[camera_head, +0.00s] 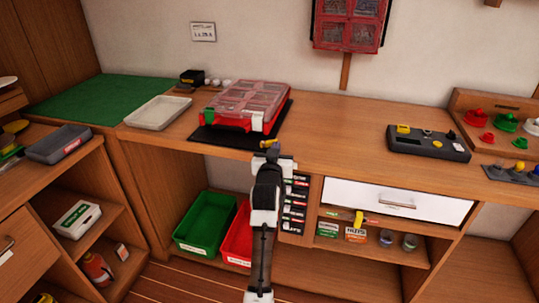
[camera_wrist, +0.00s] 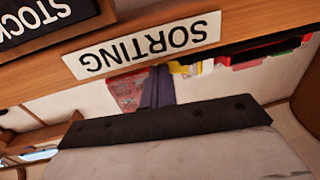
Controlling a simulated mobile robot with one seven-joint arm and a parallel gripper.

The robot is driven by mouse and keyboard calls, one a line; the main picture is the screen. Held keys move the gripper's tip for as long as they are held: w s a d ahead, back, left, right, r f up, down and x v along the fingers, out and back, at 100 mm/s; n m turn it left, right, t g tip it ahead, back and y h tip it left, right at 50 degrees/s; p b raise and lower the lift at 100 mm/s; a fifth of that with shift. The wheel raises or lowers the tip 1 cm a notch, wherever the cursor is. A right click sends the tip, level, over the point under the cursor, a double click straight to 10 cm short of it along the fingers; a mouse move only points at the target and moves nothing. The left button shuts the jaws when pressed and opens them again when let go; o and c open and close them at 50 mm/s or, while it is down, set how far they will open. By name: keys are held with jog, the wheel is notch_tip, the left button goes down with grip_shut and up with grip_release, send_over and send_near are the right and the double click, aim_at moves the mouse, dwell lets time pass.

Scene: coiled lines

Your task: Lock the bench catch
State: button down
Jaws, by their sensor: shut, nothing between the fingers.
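A red case (camera_head: 236,124) with a clear, compartmented lid lies on a dark mat (camera_head: 222,140) on the bench. Its lid looks down. A green piece shows at its front left corner and a pale piece at its front right; I cannot tell whether either is the catch or how it is set. A small yellow piece (camera_head: 268,143) shows at the bench's front edge, just beyond my gripper (camera_head: 272,152). My arm hides part of that edge. In the wrist view the dark fingers (camera_wrist: 157,88) look shut and empty, near an upside-down SORTING label (camera_wrist: 148,45).
A pale tray (camera_head: 158,112) stands left of the case, and a dark device (camera_head: 428,143) lies to the right. Green (camera_head: 205,222) and red (camera_head: 237,240) bins sit below the bench. A white drawer (camera_head: 395,201) is at the right. The bench between case and device is clear.

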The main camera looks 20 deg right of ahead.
jog(key=shift+w+d, duration=0.55)
jog(key=shift+d, duration=0.05)
jog(key=shift+w+d+b, duration=0.3)
jog(key=shift+w+b, duration=0.25)
jog(key=shift+w, duration=0.2)
dwell(1.1)
